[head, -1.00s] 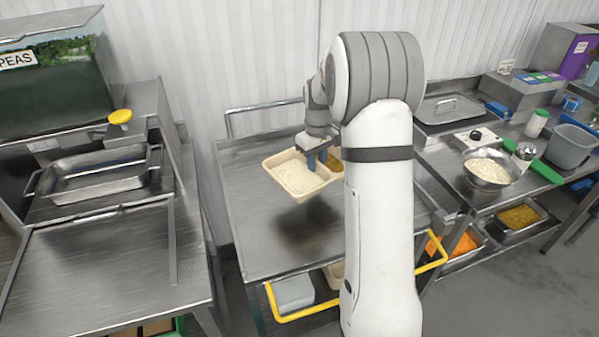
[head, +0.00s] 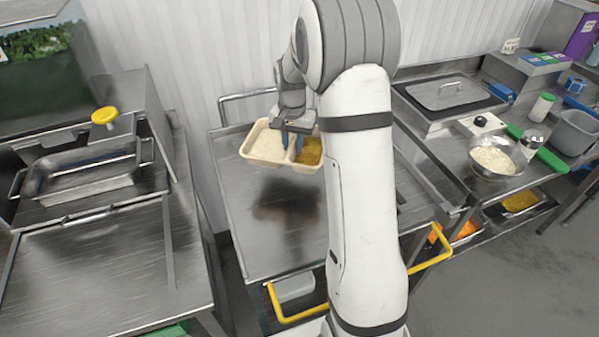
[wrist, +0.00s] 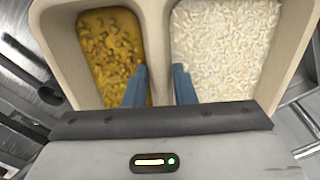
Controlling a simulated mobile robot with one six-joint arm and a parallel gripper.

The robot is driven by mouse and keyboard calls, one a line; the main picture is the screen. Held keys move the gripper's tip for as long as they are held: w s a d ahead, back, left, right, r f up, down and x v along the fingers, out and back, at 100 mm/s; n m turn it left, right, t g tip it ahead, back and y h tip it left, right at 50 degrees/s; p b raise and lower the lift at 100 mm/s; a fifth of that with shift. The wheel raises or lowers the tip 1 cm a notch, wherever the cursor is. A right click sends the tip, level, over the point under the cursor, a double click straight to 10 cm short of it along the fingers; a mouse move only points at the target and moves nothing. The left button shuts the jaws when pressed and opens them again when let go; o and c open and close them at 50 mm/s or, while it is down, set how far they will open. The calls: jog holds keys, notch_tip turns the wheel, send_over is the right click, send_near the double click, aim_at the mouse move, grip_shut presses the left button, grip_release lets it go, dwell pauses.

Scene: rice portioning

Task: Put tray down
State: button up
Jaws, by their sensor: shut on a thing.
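A beige two-compartment tray (head: 244,153) is held in the air above the steel cart top (head: 262,235) in the head view. White rice (head: 267,143) fills its left compartment and a yellow-brown food (head: 309,152) its right one. My gripper (head: 294,150) is shut on the tray at the divider between the compartments. The wrist view shows the blue fingers (wrist: 160,84) on either side of the divider, with the tray (wrist: 158,30) spanning most of the picture. A dark shadow lies on the cart top below the tray.
The cart top under the tray is clear. A yellow rail (head: 428,262) runs along the cart's front. A steel bench with an empty pan (head: 85,180) stands left.

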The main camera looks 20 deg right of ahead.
aim_at(287, 181)
jog(key=m, duration=0.2)
jog(key=a+m, duration=0.1)
jog(key=m, duration=0.1)
jog(key=s+a+m, duration=0.1)
jog(key=m, duration=0.1)
jog(key=shift+a+p, duration=0.1)
jog(key=shift+p, duration=0.25)
notch_tip(287, 181, down, 10)
jog(key=shift+w+r+p, duration=0.1)
jog(key=shift+p, duration=0.75)
jog(key=o, duration=1)
